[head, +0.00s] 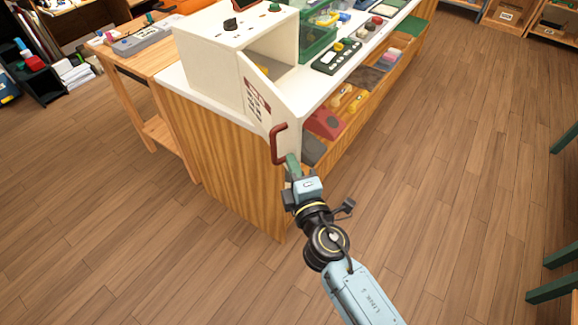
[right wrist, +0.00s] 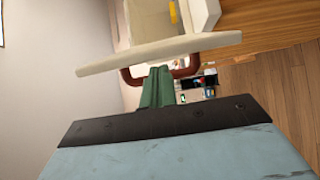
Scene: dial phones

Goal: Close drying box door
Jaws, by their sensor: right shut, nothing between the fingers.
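The drying box (head: 212,52) is a cream cabinet on the end of the counter. Its door (head: 262,100) stands open, swung out toward me, with printed marks and a red-brown handle (head: 276,146). My right gripper (head: 292,162) is shut and empty, its green fingers at the lower end of the handle. In the right wrist view the fingers (right wrist: 158,86) lie in front of the handle (right wrist: 128,78), near the door's edge (right wrist: 150,54); whether they touch it I cannot tell. The box's inside is partly visible. My left gripper is not in view.
The wooden counter (head: 215,160) holds a green bin (head: 318,35) and a dark keypad device (head: 336,57) right of the box. Shelves below hold phone parts. A side table (head: 158,62) stands at left. The wooden floor in front is clear.

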